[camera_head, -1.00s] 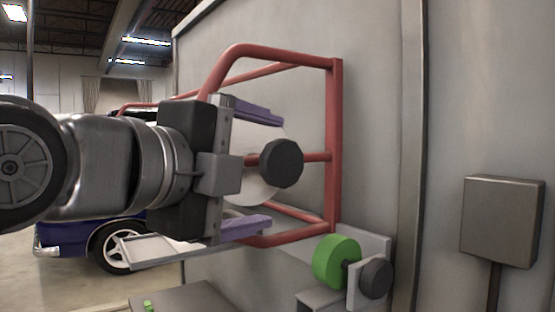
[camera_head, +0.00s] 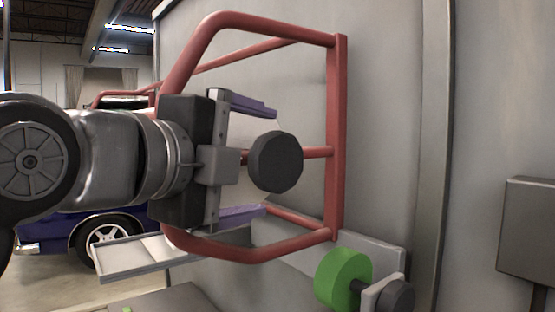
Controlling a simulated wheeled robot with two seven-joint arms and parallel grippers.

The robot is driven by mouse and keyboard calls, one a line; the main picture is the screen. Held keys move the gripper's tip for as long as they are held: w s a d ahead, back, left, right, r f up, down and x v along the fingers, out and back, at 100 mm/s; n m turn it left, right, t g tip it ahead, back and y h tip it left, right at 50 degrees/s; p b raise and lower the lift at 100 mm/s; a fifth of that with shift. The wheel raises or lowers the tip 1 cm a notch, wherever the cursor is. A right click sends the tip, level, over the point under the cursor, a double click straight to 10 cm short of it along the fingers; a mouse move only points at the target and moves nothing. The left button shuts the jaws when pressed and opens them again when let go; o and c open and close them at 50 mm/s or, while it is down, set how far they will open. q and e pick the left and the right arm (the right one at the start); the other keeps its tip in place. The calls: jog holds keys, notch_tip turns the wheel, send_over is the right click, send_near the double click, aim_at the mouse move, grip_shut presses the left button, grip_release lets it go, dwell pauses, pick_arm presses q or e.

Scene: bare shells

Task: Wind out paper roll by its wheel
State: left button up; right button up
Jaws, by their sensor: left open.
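A dark faceted wheel (camera_head: 275,162) sits on a bar of a red tubular frame (camera_head: 336,140) in front of the grey wall. My left gripper (camera_head: 264,161) reaches in from the left with its purple fingers wide open. One finger is above the wheel and the other is below it, with gaps to both. The wheel lies between the fingertips in the picture; I cannot tell the depth. No paper roll shows clearly now around the wheel. My right gripper is not in view.
A green roll (camera_head: 342,278) with a smaller dark knob (camera_head: 397,297) sits on a bracket at the lower right. A grey box (camera_head: 527,230) stands at the right edge. A pale tray (camera_head: 135,257) is at the lower left, before a blue car (camera_head: 62,228).

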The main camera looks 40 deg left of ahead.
aim_at(268, 162)
pick_arm(q)
jog(key=w, duration=0.2)
jog(key=w+p, duration=0.1)
jog(key=w, duration=0.1)
jog(key=w+f, duration=0.1)
jog(key=w, duration=0.1)
jog(key=shift+a, duration=0.35)
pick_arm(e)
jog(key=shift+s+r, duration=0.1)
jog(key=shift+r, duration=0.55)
pick_arm(q)
jog(key=shift+r, duration=0.1)
jog(key=shift+c, duration=0.3)
